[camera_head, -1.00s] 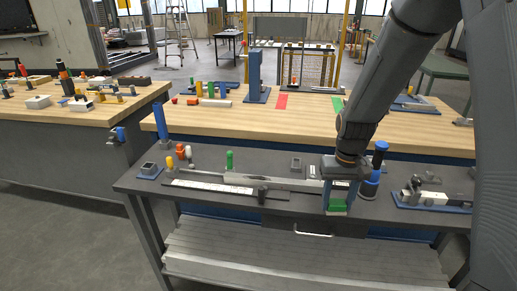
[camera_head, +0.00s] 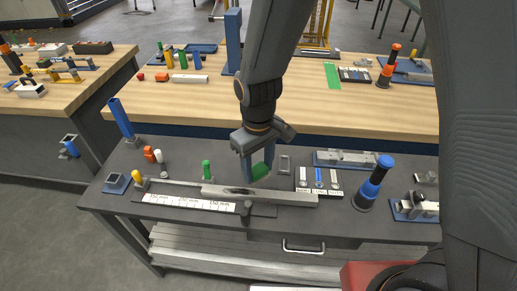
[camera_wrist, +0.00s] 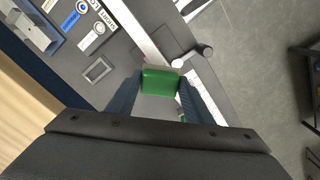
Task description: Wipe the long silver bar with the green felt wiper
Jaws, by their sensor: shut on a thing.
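The long silver bar (camera_head: 290,197) lies along the front of the dark grey bench, right of a white printed scale. In the wrist view the bar (camera_wrist: 139,27) runs from the top edge down toward my gripper. In the wrist view the wiper (camera_wrist: 160,84) sits between the two fingertips at the bar's near end. I cannot tell whether it touches the bar. My fingers hide part of the wiper.
A green peg (camera_head: 206,169) stands left of my gripper. A black knob (camera_head: 246,209) stands in front of the bar. A labelled tray (camera_head: 332,192) and a blue-topped post (camera_head: 373,182) are to the right. A small grey frame (camera_head: 285,164) lies behind.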

